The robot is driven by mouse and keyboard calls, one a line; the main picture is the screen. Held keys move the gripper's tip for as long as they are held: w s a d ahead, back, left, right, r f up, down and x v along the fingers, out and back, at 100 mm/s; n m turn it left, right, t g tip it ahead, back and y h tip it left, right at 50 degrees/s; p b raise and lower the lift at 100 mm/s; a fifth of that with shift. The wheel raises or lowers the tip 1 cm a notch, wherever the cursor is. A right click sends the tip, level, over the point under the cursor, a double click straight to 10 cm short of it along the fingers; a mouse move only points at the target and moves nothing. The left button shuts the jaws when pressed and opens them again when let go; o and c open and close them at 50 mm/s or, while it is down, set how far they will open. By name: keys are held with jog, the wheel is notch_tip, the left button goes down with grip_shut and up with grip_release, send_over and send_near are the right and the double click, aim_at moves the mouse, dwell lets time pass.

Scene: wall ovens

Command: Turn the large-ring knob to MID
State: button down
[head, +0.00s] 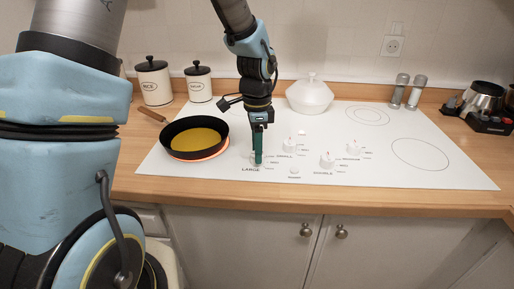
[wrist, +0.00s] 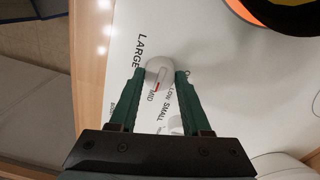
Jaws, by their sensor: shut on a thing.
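The large-ring knob (wrist: 158,68) is round and pale, on the white cooktop beside the printed word LARGE. My gripper (wrist: 159,76) points down with its two green fingers on either side of the knob, shut on it. The knob's red pointer mark faces the MID label (wrist: 151,97) in the wrist view. In the head view my gripper (head: 258,160) is at the front of the cooktop (head: 225,172) and hides most of the knob.
A black pan (head: 195,137) with yellow contents sits on a glowing red ring, left of my gripper. Other knobs (head: 327,159) stand to the right. A white lidded pot (head: 310,96) is behind, and shakers (head: 400,90) stand at the back right. The front right cooktop is clear.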

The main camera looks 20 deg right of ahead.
dwell(0.3)
jog(key=shift+c, duration=1.8)
grip_release()
jog(key=shift+r, duration=0.1)
notch_tip(320, 180, up, 11)
jog(key=b, duration=0.2)
jog(key=shift+w, duration=0.2)
jog(key=shift+f, duration=0.2)
